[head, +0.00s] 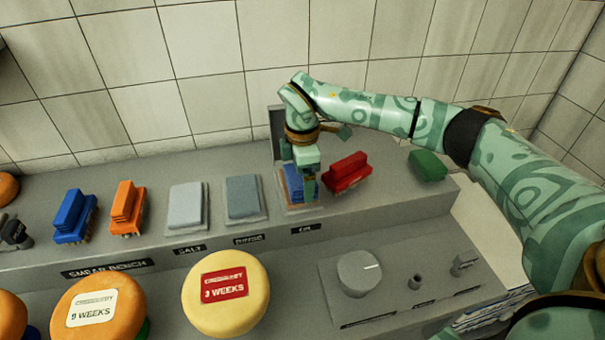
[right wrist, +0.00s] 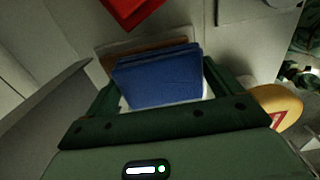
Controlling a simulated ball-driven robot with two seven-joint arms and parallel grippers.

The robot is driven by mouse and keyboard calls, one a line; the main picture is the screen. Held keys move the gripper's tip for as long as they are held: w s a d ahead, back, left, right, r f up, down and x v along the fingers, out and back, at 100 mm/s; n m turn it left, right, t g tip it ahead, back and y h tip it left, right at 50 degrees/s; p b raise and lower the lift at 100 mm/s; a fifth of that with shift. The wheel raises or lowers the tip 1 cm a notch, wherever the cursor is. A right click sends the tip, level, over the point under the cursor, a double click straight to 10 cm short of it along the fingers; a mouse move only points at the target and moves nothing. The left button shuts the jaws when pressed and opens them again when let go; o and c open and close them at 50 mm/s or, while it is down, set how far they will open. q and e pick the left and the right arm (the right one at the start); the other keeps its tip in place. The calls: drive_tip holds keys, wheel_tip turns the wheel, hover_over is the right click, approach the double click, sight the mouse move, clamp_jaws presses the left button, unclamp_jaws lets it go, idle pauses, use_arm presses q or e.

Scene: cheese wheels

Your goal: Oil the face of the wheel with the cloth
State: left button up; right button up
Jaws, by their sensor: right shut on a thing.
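My right gripper (head: 304,190) is at the oil place on the raised shelf, pointing down. It is shut on a folded blue cloth (head: 291,181), which also shows between the fingers in the right wrist view (right wrist: 160,80). The cloth is at a brown-edged tray (head: 300,207) behind the "OIL" label; I cannot tell whether they touch. A pale yellow wheel (head: 225,310) with a red "3 WEEKS" label lies in front, lower left of the gripper. An orange wheel (head: 97,328) with a white "9 WEEKS" label lies further left. My left gripper is out of view.
Blue (head: 72,212) and orange (head: 126,205) brushes and two grey cloths (head: 187,203) (head: 243,196) stand left along the shelf. A red brush (head: 347,172) is close right of the gripper, a green block (head: 428,166) further right. A knob (head: 358,272) stands in front.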

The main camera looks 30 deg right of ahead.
drive_tip(key=shift+f, duration=0.45)
idle(0.3)
drive_tip(key=shift+f, duration=0.1)
idle(1.4)
wheel_tip(320, 180, up, 7)
drive_tip(key=p, duration=0.6)
drive_tip(key=shift+p, duration=0.35)
